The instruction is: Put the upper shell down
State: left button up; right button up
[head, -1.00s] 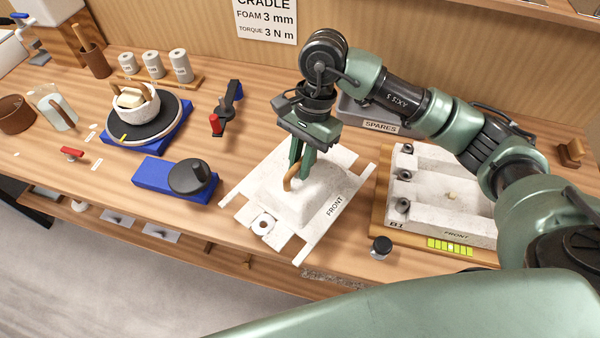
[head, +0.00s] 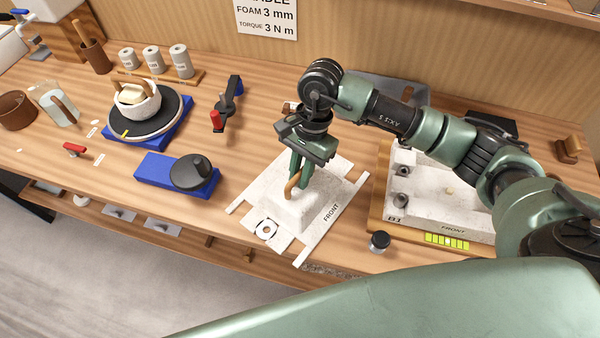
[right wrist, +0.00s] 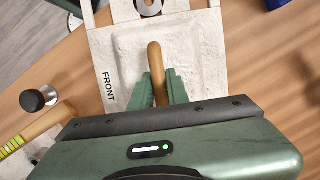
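The upper shell (head: 318,206) is a white plaster piece with a raised middle, side flanges, the word FRONT and a bent wooden handle (head: 291,188). It lies level at the table's front edge, left of the lower shell (head: 455,190); I cannot tell whether it touches the wood. My right gripper (head: 299,177) is above it, its fingers on both sides of the handle. In the right wrist view the fingers (right wrist: 158,88) close on the handle, and the shell (right wrist: 196,60) shows beyond. My left gripper is not in view.
The lower shell sits in a wooden frame with black knobs, right of the upper shell. A black-capped knob (head: 380,241) stands between them at the front. A blue block with a black disc (head: 192,172) and a turntable with a bowl (head: 140,99) are at left. Bare wood lies between.

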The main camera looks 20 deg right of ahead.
jog(key=o, duration=0.3)
jog(key=shift+s, duration=0.1)
jog(key=shift+r, duration=0.35)
jog(key=b+v, duration=0.4)
jog(key=v, duration=0.6)
jog(key=shift+d+r, duration=0.15)
jog(key=shift+r, duration=0.15)
jog(key=shift+d+r, duration=0.1)
jog(key=shift+r, duration=0.4)
